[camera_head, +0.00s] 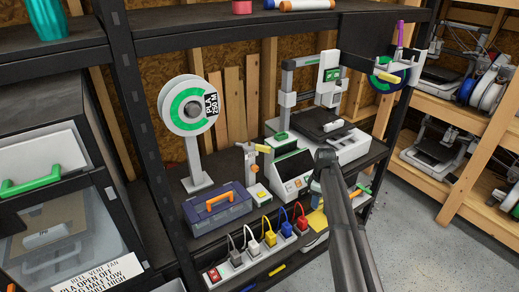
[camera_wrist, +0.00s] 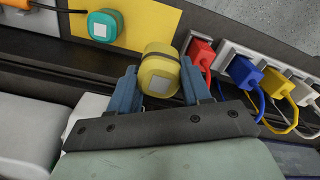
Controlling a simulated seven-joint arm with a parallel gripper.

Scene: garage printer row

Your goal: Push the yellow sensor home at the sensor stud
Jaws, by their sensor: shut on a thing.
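The yellow sensor (camera_wrist: 160,80), a rounded block with a pale square on its face, sits between the two blue fingers of my gripper (camera_wrist: 159,68) in the wrist view. The fingers are shut on its sides. A teal block of similar shape (camera_wrist: 103,25) is at that panel. I cannot make out the sensor stud.
A power strip (camera_wrist: 232,52) with red (camera_wrist: 201,54), blue (camera_wrist: 245,72) and yellow plugs (camera_wrist: 275,84) and looping cables lies close right of the sensor. In the head view a blue toolbox (camera_head: 217,209) and a white printer (camera_head: 350,145) stand on the shelf.

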